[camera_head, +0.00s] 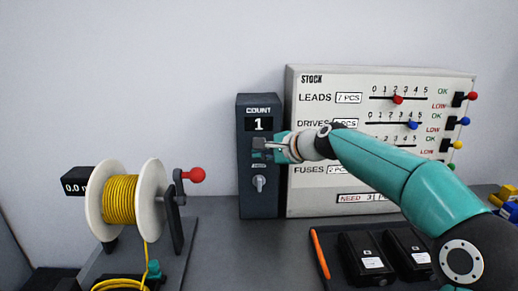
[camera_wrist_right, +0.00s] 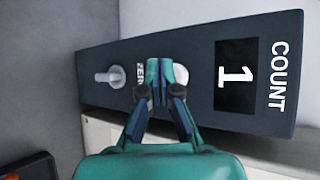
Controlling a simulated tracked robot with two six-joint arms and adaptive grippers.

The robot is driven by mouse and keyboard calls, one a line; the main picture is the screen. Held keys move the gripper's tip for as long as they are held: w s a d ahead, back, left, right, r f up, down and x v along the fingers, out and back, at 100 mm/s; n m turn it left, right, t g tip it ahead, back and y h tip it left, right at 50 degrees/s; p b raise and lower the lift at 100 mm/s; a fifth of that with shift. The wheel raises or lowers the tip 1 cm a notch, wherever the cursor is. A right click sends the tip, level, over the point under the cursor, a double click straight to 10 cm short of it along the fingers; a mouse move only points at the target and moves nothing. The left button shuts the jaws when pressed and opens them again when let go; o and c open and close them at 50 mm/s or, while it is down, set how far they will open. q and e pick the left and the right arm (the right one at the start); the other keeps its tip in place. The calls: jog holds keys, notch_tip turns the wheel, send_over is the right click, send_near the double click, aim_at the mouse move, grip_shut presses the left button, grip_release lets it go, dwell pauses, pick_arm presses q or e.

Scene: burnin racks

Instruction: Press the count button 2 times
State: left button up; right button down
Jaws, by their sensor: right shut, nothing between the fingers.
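The dark count box (camera_head: 258,205) stands upright at the back of the table, left of the stock board. Its display (camera_head: 259,124) reads 1, and the display also shows in the right wrist view (camera_wrist_right: 237,76). A pale round button (camera_wrist_right: 181,74) is partly hidden behind my right fingers in the wrist view. A small knob or lever (camera_head: 259,183) sits lower on the box, below the "ZERO" label. My right gripper (camera_head: 262,144) is shut and empty, its fingertips in front of the button. I cannot tell whether they touch it.
A white stock board (camera_head: 330,185) with sliders and coloured levers stands right of the box. A spool of yellow cable (camera_head: 120,200) with a red-knobbed crank stands at left. A tray with black packs (camera_head: 365,258) lies front right. Grey table (camera_head: 235,250) is clear before the box.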

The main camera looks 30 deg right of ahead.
jog(key=shift+w+d+p, duration=0.3)
jog(key=shift+w, duration=0.15)
dwell(0.8)
jog(key=shift+s+a, duration=0.1)
jog(key=shift+s, duration=0.05)
jog(key=shift+s+a+b, duration=0.35)
jog(key=shift+s+a, duration=0.05)
jog(key=shift+s, duration=0.25)
jog(key=shift+s+a+b, duration=0.15)
jog(key=shift+s+a, duration=0.3)
jog(key=shift+s, duration=0.25)
jog(key=shift+s+a+b, duration=0.1)
jog(key=shift+s+a, duration=0.3)
jog(key=shift+s, duration=0.35)
jog(key=shift+s+a+b, duration=0.15)
jog(key=shift+s+a, duration=0.3)
jog(key=shift+s, duration=0.25)
